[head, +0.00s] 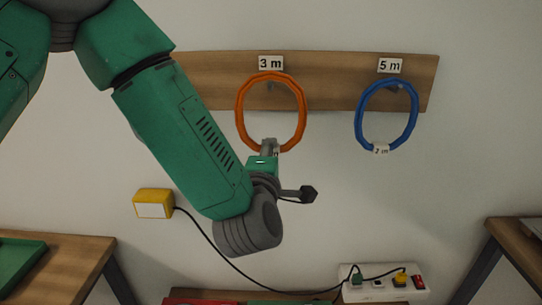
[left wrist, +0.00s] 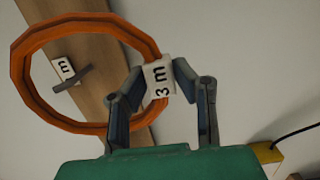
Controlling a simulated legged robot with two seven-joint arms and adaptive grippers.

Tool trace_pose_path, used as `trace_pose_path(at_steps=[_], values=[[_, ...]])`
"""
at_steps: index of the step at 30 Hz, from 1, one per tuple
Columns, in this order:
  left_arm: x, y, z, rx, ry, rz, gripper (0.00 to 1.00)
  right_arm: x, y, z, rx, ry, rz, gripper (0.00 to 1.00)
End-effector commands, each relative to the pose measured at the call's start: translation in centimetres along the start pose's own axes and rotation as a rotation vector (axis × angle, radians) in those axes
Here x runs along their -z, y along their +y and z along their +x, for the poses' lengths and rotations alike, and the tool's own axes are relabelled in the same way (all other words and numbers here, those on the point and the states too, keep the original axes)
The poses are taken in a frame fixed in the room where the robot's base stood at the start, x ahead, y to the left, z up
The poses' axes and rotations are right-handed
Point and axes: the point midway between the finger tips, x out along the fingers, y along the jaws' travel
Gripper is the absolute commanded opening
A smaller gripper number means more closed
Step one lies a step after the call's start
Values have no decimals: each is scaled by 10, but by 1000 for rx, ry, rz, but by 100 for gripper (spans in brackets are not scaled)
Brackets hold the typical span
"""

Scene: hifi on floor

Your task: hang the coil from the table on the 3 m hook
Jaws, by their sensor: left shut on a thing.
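The orange coil (head: 239,113) is upright in front of the wooden board, below the "3 m" label (head: 271,62). My left gripper (head: 269,147) is shut on its lower end, at a white "3 m" tag (left wrist: 159,79). The dark 3 m hook (head: 270,87) shows inside the ring, a little below its top. In the left wrist view, the hook (left wrist: 72,78) also shows through the ring's opening, apart from the rim in the picture. I cannot tell whether its tip passes through the ring. My right gripper is out of view.
A blue coil (head: 358,117) with a white tag hangs under the "5 m" label (head: 390,66). The board (head: 215,75) is on the wall. Below are a yellow box (head: 154,203) with a black cable, a power strip (head: 350,292), and tables at both sides.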

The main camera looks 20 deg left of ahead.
Motion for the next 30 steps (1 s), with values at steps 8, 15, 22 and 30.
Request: trace_pose_path(at_steps=[8, 15, 22, 30], values=[[3, 0, 17, -2, 2, 0, 0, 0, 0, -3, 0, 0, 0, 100], [4, -1, 31, -3, 2, 0, 0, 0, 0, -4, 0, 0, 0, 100], [6, -10, 42, -1, 2, -1, 0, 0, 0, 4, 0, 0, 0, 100], [7, -18, 48, -1, 1, -1, 0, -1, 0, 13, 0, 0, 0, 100]])
